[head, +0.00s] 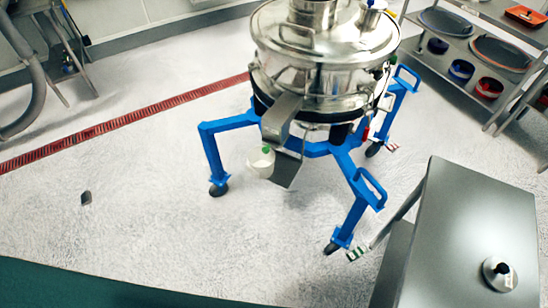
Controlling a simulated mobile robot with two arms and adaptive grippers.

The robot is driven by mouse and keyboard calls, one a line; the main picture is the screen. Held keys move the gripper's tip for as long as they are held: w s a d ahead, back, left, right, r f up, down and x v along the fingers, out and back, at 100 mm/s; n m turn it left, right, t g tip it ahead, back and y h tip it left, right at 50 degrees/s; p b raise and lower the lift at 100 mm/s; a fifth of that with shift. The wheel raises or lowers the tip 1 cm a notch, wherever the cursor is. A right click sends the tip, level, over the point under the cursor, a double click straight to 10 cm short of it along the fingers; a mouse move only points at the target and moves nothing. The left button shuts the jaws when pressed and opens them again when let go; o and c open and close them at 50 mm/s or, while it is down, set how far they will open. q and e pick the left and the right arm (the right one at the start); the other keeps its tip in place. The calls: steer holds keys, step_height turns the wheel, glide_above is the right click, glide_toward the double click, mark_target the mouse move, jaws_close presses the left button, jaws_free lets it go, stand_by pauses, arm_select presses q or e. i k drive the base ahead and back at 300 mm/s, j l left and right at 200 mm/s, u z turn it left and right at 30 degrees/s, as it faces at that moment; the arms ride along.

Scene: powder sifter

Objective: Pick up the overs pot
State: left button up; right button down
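The likely overs pot (261,163) is a small whitish pot with a green spot at its top. It is in the middle of the head view, just below the sloping metal chute (281,117) of the sifter. A grey plate (287,169) shows beside and below it. I cannot tell whether the pot rests on the plate or hangs from the chute. The round steel sifter (326,58) stands on a blue wheeled frame (228,124). Neither of my grippers is in view.
A grey metal table (472,222) at the right holds a round silver item with a black knob (498,272). Shelves with trays and bowls (478,50) stand at the back right. A small dark block (86,198) lies on the floor. The floor left of the frame is mostly clear.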

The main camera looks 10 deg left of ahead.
mark_target(262, 163)
steer(key=i+j+z, duration=0.15)
steer(key=j+z, duration=0.2)
steer(key=i+j+z, duration=0.1)
steer(key=j+z, duration=0.75)
steer(key=j, duration=1.85)
